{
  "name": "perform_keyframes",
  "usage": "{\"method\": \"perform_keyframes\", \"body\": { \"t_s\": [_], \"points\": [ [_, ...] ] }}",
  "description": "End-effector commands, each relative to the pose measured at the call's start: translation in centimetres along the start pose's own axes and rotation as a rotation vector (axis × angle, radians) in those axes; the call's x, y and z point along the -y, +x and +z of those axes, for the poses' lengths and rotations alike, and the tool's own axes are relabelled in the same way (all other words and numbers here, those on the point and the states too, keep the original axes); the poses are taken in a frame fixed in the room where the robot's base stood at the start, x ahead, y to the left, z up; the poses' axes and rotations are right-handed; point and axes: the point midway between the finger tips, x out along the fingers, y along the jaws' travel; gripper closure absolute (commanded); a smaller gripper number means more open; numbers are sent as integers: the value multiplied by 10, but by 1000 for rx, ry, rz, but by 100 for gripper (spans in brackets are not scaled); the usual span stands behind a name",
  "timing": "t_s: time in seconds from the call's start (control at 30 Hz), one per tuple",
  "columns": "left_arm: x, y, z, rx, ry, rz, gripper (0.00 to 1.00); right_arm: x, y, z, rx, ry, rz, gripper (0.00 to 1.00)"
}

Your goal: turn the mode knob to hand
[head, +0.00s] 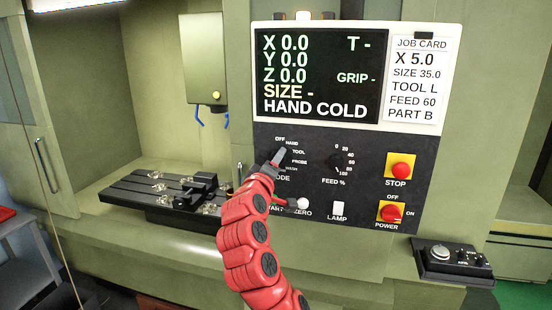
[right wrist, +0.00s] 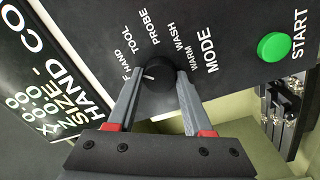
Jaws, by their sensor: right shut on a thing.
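The black round mode knob (right wrist: 163,72) shows in the right wrist view between the two fingers of my right gripper (right wrist: 159,80). The gripper is shut on it. The knob's short white mark points left, toward the hand label (right wrist: 124,58) side of the dial. The off label there is partly covered by a finger. In the head view my right gripper (head: 279,157) covers the knob on the black control panel (head: 360,190). The screen (head: 318,75) reads "HAND COLD". My left gripper is not in view.
Right of the dial are the feed knob (head: 340,160), red stop button (head: 401,169) and red power switch (head: 390,212). The green start button (right wrist: 274,46) and white lamp switch (head: 338,211) are nearby. A vise table (head: 120,194) stands left inside the machine.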

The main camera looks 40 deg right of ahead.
Motion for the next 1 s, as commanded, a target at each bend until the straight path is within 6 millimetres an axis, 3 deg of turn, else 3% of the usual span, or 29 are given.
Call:
{"method": "perform_keyframes", "body": {
  "t_s": [0.73, 0.77, 0.9, 1.0],
  "points": [
    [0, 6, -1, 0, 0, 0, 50, 0, 0, 0, -7, -87, 0, 100],
    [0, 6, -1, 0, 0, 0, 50, 0, 0, 0, -7, -87, 0, 46],
    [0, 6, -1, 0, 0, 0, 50, 0, 0, 0, -7, -87, 0, 20],
    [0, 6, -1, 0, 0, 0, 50, 0, 0, 0, -6, -87, 0, 19]
  ]
}}
